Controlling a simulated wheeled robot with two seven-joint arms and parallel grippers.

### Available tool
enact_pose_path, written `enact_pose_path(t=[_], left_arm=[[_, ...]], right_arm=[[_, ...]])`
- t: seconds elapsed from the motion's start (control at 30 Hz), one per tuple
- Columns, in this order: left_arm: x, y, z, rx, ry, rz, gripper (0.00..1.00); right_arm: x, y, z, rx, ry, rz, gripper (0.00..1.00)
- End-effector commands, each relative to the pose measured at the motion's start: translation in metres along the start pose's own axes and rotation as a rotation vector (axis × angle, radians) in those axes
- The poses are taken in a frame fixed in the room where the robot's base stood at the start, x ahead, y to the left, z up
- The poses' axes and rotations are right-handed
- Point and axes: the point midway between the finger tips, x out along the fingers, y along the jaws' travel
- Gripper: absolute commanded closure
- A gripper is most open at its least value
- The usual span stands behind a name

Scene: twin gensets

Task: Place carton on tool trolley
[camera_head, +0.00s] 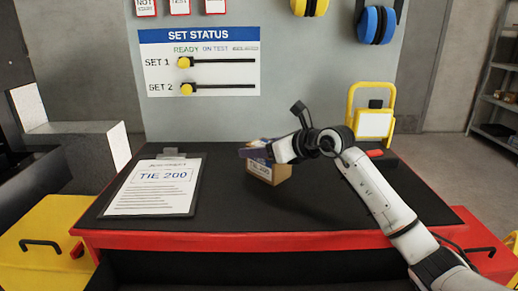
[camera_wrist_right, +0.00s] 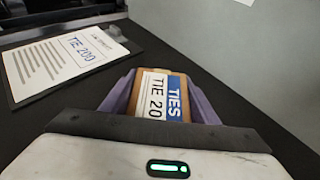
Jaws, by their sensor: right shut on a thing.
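A small brown carton (camera_head: 268,172) with a white and blue label is at the middle of the black top of the red tool trolley (camera_head: 300,215). In the right wrist view the carton (camera_wrist_right: 160,97) reads "TIES" and "TIE 20" and sits between the two purple fingers. My right gripper (camera_head: 256,155) comes in from the right and is shut on the carton. The carton looks to be at or just above the trolley top; I cannot tell whether it touches. The gripper hides part of the carton in the head view. My left gripper is not in view.
A clipboard (camera_head: 157,187) marked "TIE 200" lies on the trolley's left part. A yellow-framed stand (camera_head: 373,124) is at the back right. A grey panel with a "SET STATUS" board (camera_head: 199,62) rises behind. The front middle of the top is clear.

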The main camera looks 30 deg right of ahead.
Motion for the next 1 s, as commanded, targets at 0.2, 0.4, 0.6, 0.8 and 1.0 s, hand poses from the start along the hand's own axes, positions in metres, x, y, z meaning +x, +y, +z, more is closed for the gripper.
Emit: enact_pose_path(t=[0.2, 0.4, 0.6, 0.8, 1.0], left_arm=[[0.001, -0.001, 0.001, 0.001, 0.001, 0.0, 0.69], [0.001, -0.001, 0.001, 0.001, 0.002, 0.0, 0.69], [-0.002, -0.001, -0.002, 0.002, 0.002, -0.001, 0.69], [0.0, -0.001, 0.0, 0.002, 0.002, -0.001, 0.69], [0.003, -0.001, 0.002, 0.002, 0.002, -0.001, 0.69]], right_arm=[[0.001, 0.0, -0.003, 0.0, 0.001, 0.0, 0.32], [0.001, 0.0, -0.003, 0.0, 0.001, 0.001, 0.27], [-0.001, 0.0, 0.003, 0.0, 0.0, 0.001, 0.27], [-0.032, -0.001, -0.001, -0.007, 0.002, -0.002, 0.27], [-0.076, -0.001, -0.002, -0.005, 0.003, -0.003, 0.27]])
